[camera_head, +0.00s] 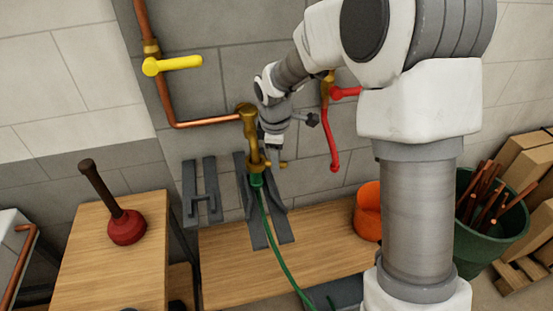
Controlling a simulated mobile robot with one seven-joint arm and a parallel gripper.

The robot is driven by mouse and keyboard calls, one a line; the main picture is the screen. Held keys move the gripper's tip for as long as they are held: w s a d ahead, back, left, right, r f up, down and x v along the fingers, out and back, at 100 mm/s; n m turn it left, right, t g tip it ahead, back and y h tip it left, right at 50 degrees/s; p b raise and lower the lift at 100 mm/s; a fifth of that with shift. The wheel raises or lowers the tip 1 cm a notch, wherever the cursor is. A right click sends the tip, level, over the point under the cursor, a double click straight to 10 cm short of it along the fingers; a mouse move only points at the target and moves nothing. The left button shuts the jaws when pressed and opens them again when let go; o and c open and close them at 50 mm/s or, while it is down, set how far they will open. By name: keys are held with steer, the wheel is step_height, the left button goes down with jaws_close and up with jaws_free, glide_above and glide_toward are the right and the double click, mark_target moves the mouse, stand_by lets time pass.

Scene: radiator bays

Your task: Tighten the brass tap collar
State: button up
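A brass tap (249,130) hangs from the copper pipe at the wall, in the middle of the head view. Its brass collar (257,167) is at the lower end, just above a green hose fitting (256,181). A green hose (275,241) runs down from the fitting. My gripper (275,157) is just right of the tap, close to the collar. Its fingers are small and dark here, and I cannot tell whether they touch the collar or are open or shut. A small brass piece (283,164) shows beside the fingers.
A yellow lever valve (172,65) is on the upper left pipe. Grey brackets (190,190) stand by the wall. A plunger (126,227), an orange pot (368,211) and a green bin (475,251) stand around.

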steer(key=shift+w+f, duration=0.15)
steer(key=shift+f, duration=0.45)
jaws_close()
stand_by(1.1)
